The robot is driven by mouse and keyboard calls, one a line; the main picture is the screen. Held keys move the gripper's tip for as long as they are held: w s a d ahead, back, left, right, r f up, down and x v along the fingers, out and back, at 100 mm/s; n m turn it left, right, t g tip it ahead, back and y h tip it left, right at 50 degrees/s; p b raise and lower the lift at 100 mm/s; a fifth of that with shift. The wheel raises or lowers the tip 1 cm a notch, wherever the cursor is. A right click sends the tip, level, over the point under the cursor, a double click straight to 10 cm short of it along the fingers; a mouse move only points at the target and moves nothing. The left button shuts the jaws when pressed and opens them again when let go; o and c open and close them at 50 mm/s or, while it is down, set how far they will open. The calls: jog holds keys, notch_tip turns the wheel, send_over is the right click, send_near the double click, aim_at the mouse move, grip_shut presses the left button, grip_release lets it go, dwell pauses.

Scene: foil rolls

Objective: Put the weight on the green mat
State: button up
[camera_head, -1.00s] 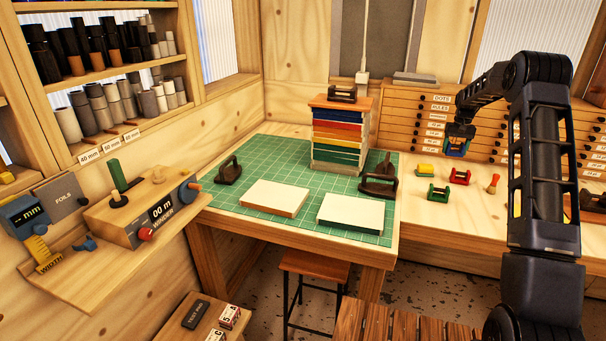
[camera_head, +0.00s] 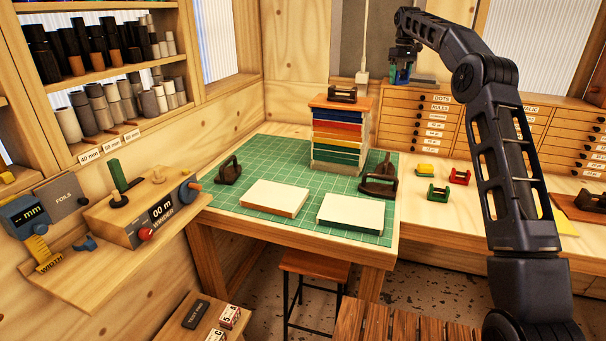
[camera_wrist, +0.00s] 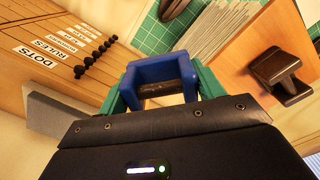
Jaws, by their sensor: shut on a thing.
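My gripper (camera_head: 401,78) is raised above the drawer cabinet at the back, right of the book stack. Its green fingers (camera_wrist: 160,88) are shut on a blue U-shaped piece (camera_wrist: 160,75) with a dark inner part. A dark weight with a handle (camera_head: 343,93) lies on top of the stack; it also shows in the wrist view (camera_wrist: 280,75), apart from my gripper. Two more dark handled weights stand on the green mat (camera_head: 262,153): one at left (camera_head: 229,172), one at right (camera_head: 381,180).
The book stack (camera_head: 339,138) stands at the mat's back. Two pale blocks (camera_head: 274,198) (camera_head: 350,215) lie on its front. Small yellow (camera_head: 425,170), green (camera_head: 438,194) and red (camera_head: 460,177) pieces stand on the bench. The drawer cabinet (camera_head: 440,125) lines the back wall.

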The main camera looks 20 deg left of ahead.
jog(key=s+a+n, duration=0.1)
jog(key=s+a, duration=0.2)
jog(key=a, duration=0.3)
jog(key=s+a+r+n, duration=0.1)
jog(key=s+a+n, duration=0.1)
jog(key=a, duration=0.4)
jog(key=s+a+n, duration=0.2)
jog(key=s+a, duration=0.2)
jog(key=a, duration=0.2)
jog(key=shift+r, duration=0.35)
jog(key=s+a+n, duration=0.3)
jog(key=s+a, duration=0.5)
jog(key=a, duration=0.2)
send_over(282, 176)
notch_tip(282, 176, down, 31)
jog(key=shift+s+d+f, duration=0.1)
jog(key=shift+d+f, duration=0.05)
jog(key=shift+f, duration=2.95)
jog(key=shift+f, duration=0.1)
